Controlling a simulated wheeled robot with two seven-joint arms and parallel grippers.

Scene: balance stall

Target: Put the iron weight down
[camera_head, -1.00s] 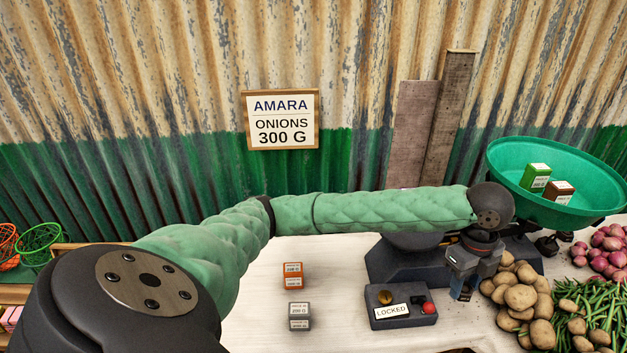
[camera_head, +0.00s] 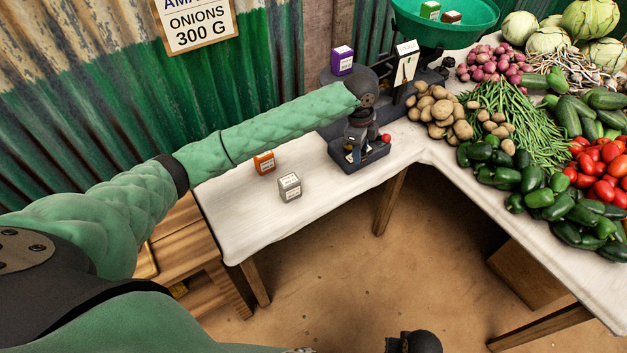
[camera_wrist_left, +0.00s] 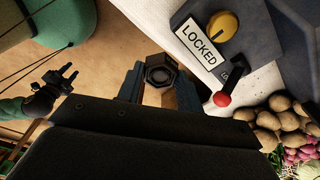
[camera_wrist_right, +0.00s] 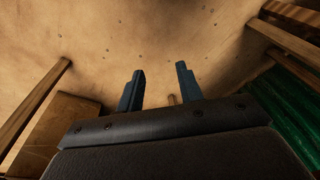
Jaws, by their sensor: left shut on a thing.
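The iron weight (camera_wrist_left: 160,73) is a dark six-sided piece with a round recess, seen end-on in the left wrist view. My left gripper (camera_wrist_left: 158,84) is shut on it, one finger on each side. In the head view my left gripper (camera_head: 355,154) hangs in front of the scale, over the lock box, and hides most of it; the weight cannot be made out there. In the left wrist view the weight appears beside the lock box and near the table's edge. My right gripper (camera_wrist_right: 159,75) is open and empty, above bare floor in its wrist view.
The scale has a green pan (camera_head: 445,27) with two boxes and a purple box (camera_head: 342,60) at its other end. An orange box (camera_head: 264,162) and a grey box (camera_head: 289,187) stand on the white table (camera_head: 250,223). Potatoes (camera_head: 440,112) lie right of the lock box.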

